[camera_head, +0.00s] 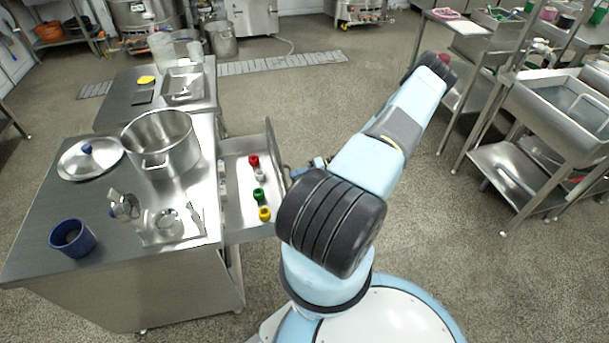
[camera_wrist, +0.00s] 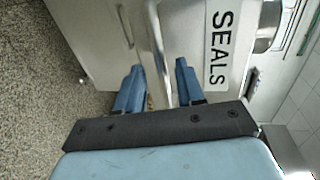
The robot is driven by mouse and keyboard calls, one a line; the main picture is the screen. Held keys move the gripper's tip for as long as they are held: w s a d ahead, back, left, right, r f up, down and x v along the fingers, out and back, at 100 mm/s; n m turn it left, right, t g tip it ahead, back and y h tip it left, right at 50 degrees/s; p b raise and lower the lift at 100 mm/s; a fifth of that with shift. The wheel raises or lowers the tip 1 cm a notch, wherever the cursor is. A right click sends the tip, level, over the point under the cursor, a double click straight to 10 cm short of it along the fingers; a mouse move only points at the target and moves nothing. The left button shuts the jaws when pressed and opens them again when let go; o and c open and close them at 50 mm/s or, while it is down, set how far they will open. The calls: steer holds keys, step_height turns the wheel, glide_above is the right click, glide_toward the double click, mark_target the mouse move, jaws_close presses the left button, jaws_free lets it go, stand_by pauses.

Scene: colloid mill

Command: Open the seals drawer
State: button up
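The seals drawer (camera_head: 240,224) stands pulled out from the right side of the steel table in the head view. Small red, white, green and yellow pieces lie in it. The wrist view shows the drawer front (camera_wrist: 105,40) close up, with a "SEALS" label (camera_wrist: 218,48) and a bar handle (camera_wrist: 156,45). My gripper (camera_wrist: 159,66) has its two blue fingers apart, one on each side of the handle. Gaps show between the fingers and the bar. In the head view my arm hides most of the gripper and the handle.
The steel table (camera_head: 120,282) carries a large pot (camera_head: 160,145), a lid (camera_head: 90,160) and a blue cup (camera_head: 72,238). A sink stand (camera_head: 560,115) is at the right. Open floor lies beyond the drawer and between the two.

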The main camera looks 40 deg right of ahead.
steer(key=v, duration=1.3)
steer(key=shift+s+d, duration=0.15)
steer(key=shift+d, duration=0.05)
